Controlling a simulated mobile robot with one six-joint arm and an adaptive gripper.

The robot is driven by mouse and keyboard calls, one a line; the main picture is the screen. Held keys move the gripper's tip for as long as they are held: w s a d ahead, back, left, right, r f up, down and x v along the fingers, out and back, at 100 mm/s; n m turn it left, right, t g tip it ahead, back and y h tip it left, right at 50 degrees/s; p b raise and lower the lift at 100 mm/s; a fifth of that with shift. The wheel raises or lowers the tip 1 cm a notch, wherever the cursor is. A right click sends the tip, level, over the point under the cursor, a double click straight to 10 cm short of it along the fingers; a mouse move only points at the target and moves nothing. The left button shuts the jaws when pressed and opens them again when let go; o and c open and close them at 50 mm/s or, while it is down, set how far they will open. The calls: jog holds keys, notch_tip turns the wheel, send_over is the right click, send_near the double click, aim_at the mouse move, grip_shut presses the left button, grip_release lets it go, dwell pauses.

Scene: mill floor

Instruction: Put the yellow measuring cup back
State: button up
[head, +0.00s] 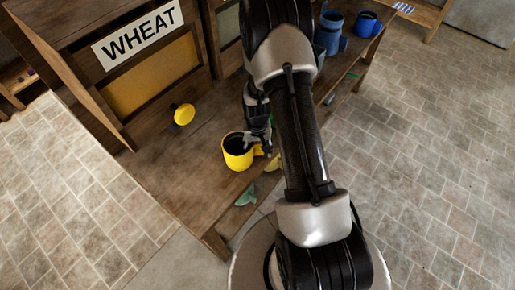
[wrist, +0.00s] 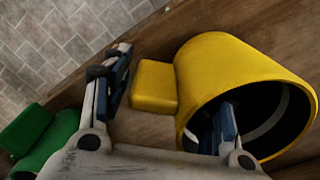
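The yellow measuring cup (head: 236,157) stands upright on the wooden counter, near its front edge, below the WHEAT bin. In the wrist view the cup (wrist: 228,62) fills the right side, with its dark mouth toward the lower right and its block-like yellow handle (wrist: 154,86) toward the left. My gripper (wrist: 168,105) is open. One finger is left of the handle with a small gap; the other overlaps the cup's mouth and seems to be inside the rim. The head view shows my gripper (head: 264,142) beside the cup's handle side, partly hidden by my arm.
Green pieces (head: 245,195) lie near the counter edge; a green object (wrist: 48,145) shows in the wrist view. Blue containers (head: 366,23) stand farther right. Brick floor surrounds the counter.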

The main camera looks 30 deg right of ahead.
jog(key=shift+o, duration=0.7)
notch_tip(320, 180, up, 12)
jog(key=shift+s+a, duration=0.1)
